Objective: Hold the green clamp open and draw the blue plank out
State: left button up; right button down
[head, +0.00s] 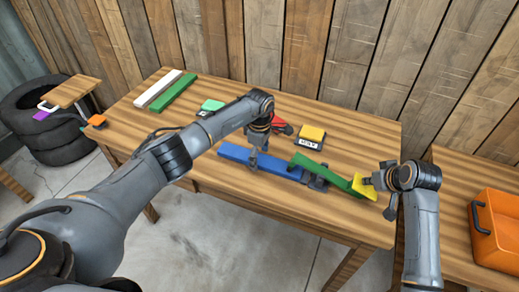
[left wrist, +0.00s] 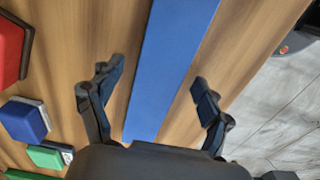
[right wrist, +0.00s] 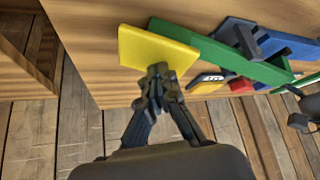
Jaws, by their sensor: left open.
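The blue plank (head: 234,153) lies flat on the table, its right end at the dark jaw of the green clamp (head: 312,166). The clamp's long green arm ends in a yellow pad (head: 368,187). My left gripper (head: 258,149) is open above the plank; in the left wrist view the fingers (left wrist: 155,95) stand either side of the blue plank (left wrist: 172,60). My right gripper (head: 368,179) is at the yellow pad. In the right wrist view its fingers (right wrist: 158,76) are together and overlap the lower edge of the yellow pad (right wrist: 150,48); nothing shows between them.
White and green strips (head: 172,93) lie at the back left. A small green block (head: 210,106), a red one (head: 284,127) and a yellow one (head: 312,134) sit behind the plank. An orange toolbox (head: 497,228) stands on the right table. The table's front edge is close to the plank.

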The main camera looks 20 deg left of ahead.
aim_at(242, 153)
pick_arm(q)
jog(key=shift+f, duration=0.1)
pick_arm(e)
jog(key=shift+s+f, duration=0.1)
jog(key=shift+f, duration=0.05)
pick_arm(q)
jog(key=c, duration=1.3)
jog(key=shift+c, duration=0.4)
jog(key=shift+r, duration=0.2)
jog(key=shift+a, duration=3.25)
